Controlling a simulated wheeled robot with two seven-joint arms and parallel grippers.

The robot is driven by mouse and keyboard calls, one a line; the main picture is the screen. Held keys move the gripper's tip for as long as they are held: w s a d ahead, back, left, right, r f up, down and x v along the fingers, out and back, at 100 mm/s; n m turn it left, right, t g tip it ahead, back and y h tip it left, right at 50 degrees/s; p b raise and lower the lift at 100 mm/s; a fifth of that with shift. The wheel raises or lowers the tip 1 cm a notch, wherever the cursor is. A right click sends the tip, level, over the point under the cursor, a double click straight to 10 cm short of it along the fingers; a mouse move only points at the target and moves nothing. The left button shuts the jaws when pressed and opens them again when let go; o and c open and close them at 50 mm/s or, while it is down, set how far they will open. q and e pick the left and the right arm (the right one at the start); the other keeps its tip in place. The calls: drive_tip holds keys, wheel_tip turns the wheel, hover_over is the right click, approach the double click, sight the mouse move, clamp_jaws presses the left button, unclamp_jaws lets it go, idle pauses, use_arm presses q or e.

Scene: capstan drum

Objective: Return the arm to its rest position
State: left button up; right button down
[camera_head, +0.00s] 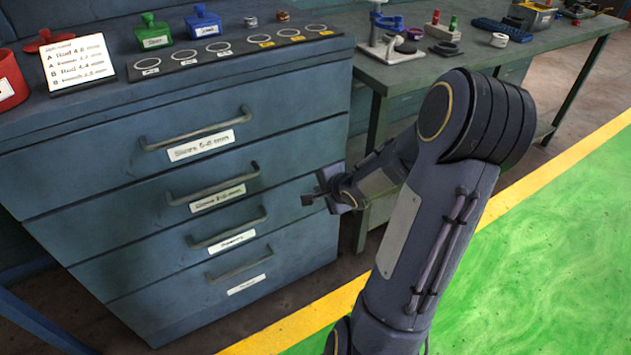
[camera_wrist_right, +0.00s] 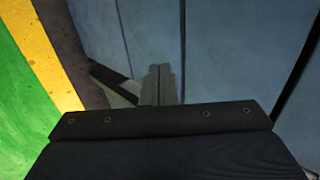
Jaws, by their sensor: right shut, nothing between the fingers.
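My right arm (camera_head: 430,230) rises from the bottom of the head view, bends at the elbow and reaches forward and left. Its gripper (camera_head: 318,194) is in front of the right edge of the blue drawer cabinet (camera_head: 290,220). In the right wrist view the gripper's fingers (camera_wrist_right: 160,84) are together with nothing between them, and blue drawer fronts (camera_wrist_right: 225,50) fill the background. Whether the gripper touches the cabinet I cannot tell. My left gripper does not show in either view.
The cabinet has several shut drawers with handles (camera_head: 195,130). On its top are a sign card (camera_head: 78,62), lidded coloured boxes and a strip of rings (camera_head: 235,48). A workbench (camera_head: 440,68) with tools stands behind my arm. Green floor (camera_head: 560,230) at the right is clear.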

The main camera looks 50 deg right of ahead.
drive_tip(key=shift+s+a+r, duration=0.1)
drive_tip(key=shift+s+r, duration=0.1)
drive_tip(key=shift+s, duration=0.1)
drive_tip(key=s+a+r+n+g, duration=0.1)
drive_tip(key=s+a+r+n, duration=0.4)
drive_tip(key=a+r+n, duration=0.4)
drive_tip(key=s+a+r+n+g+y, duration=0.1)
drive_tip(key=s+a+n+y, duration=0.2)
drive_tip(key=s+a+n, duration=0.4)
drive_tip(key=s+a+r+n+g+y, duration=0.1)
drive_tip(key=s+a+n+y, duration=0.25)
drive_tip(key=a, duration=0.65)
wheel_tip(320, 180, up, 21)
drive_tip(key=p, duration=2.1)
drive_tip(key=shift+s+d+r+p, duration=0.15)
drive_tip(key=shift+s+p, duration=0.2)
